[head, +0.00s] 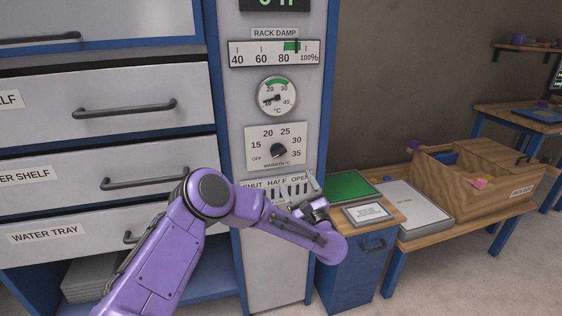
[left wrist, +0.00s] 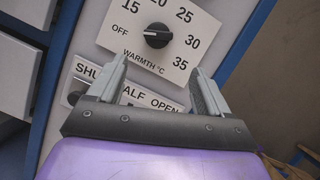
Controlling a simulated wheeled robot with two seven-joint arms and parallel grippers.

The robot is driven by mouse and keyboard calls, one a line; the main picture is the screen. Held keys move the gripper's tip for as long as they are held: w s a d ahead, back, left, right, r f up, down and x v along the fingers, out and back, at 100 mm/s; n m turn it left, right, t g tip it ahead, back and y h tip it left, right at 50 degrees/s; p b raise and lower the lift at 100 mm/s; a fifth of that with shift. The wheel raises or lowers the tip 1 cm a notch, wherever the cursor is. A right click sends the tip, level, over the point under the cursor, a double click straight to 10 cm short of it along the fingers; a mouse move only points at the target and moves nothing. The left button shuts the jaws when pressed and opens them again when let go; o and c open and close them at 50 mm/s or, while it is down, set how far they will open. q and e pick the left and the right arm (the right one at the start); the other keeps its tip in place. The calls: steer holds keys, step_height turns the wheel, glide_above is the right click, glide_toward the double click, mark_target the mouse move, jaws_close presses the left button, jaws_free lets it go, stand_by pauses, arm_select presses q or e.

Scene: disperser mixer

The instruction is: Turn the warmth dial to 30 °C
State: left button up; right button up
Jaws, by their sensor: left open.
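The warmth dial (head: 278,150) is a black round knob on a white plate marked OFF, 15, 20, 25, 30 and 35. It also shows in the left wrist view (left wrist: 157,39), where its white mark lies on the side toward OFF. My left gripper (head: 302,190) is in front of the panel, below the dial. In the left wrist view its two grey fingers (left wrist: 160,68) stand apart with nothing between them, below the knob and pointing toward it. The fingers are clear of the knob. My right gripper is not in view.
Below the dial is a SHUT/HALF/OPEN vent plate (head: 262,188), partly hidden by my arm. Above are a round °C gauge (head: 276,97) and a rack damp scale (head: 274,53). Drawers (head: 140,110) stand left. A bench (head: 405,233) with a wooden crate (head: 470,190) stands right.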

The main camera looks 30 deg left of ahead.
mark_target(280, 155)
arm_select(q)
steer(key=shift+n+g+y, duration=0.4)
steer(key=shift+n+g, duration=0.1)
steer(key=shift+n, duration=0.2)
steer(key=x, duration=0.3)
steer(key=p+x, duration=0.1)
steer(key=x, duration=0.2)
steer(key=p+x, duration=0.1)
steer(key=x, duration=0.3)
steer(key=shift+s+r, duration=0.2)
steer(key=shift+r, duration=0.1)
steer(key=shift+w+a+r, duration=0.15)
steer(key=shift+w+a, duration=0.2)
steer(key=shift+a, duration=0.05)
steer(key=c, duration=1)
